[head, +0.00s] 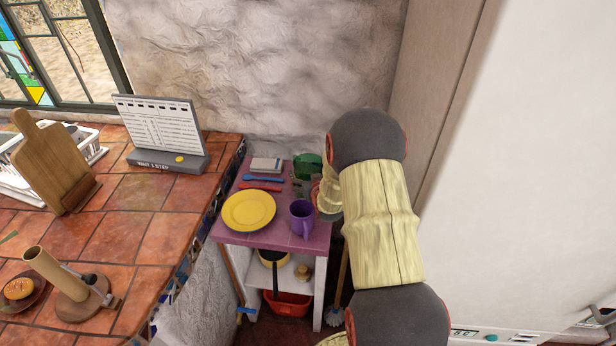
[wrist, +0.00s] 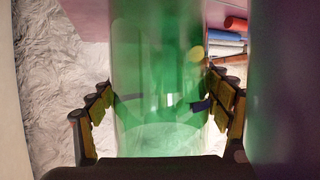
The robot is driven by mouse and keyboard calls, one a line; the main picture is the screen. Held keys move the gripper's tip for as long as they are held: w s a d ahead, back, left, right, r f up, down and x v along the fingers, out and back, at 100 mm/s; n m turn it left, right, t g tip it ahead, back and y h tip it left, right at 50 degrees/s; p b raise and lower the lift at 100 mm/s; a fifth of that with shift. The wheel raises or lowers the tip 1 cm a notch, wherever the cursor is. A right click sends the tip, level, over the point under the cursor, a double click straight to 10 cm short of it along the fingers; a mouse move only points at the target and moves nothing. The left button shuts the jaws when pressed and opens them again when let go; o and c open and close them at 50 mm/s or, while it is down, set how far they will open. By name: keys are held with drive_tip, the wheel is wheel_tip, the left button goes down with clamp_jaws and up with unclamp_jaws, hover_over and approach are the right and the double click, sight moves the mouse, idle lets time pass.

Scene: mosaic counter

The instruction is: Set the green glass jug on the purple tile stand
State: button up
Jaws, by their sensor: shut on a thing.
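The green glass jug (head: 307,167) is at the back right of the purple tile stand (head: 262,234), partly hidden by my arm in the head view. In the wrist view the see-through green jug (wrist: 155,75) fills the middle, between my fingers. My gripper (wrist: 160,108) is shut on it, one finger on each side. In the head view my gripper (head: 303,187) is mostly hidden behind the arm. I cannot tell whether the jug's base touches the stand's top.
The stand also holds a yellow plate (head: 249,211), a purple mug (head: 302,217), blue and red utensils (head: 262,178) and a small pale block (head: 266,164). A rough wall (head: 250,70) rises behind. The tiled counter (head: 150,225) is at left, a tall pale cabinet (head: 520,170) at right.

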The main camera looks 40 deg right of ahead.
drive_tip(key=shift+r, duration=0.2)
drive_tip(key=shift+f, duration=0.2)
drive_tip(key=o, duration=1.5)
drive_tip(key=shift+o, duration=0.2)
drive_tip(key=shift+r, duration=0.1)
